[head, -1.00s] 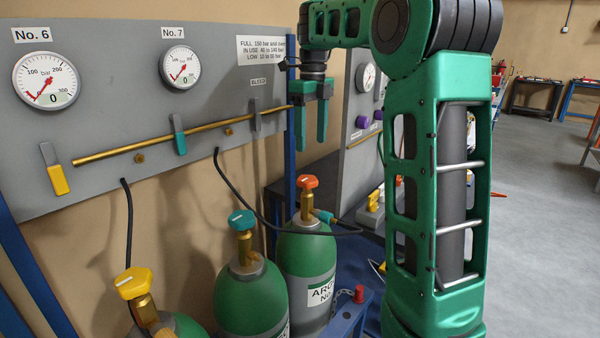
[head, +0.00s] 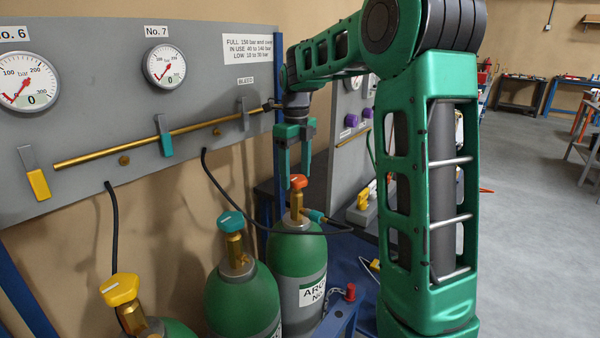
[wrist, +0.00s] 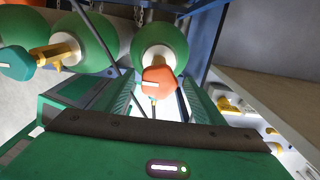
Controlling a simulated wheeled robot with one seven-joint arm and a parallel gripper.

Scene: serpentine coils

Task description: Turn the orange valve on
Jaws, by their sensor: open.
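The orange valve (head: 298,181) is a small handwheel on a brass stem, on top of the rightmost green cylinder (head: 297,249). In the wrist view the orange valve (wrist: 159,81) shows near the middle, between my two fingers. My gripper (head: 294,179) is open and points down. Its fingertips are at about the height of the valve in the head view. I cannot tell whether a finger touches it.
Two more cylinders stand to the left, with a teal valve (head: 231,222) and a yellow valve (head: 119,290). A grey gauge panel (head: 100,95) with a brass pipe (head: 190,130) is behind. A blue post (head: 279,150) stands close to my gripper. Open floor lies to the right.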

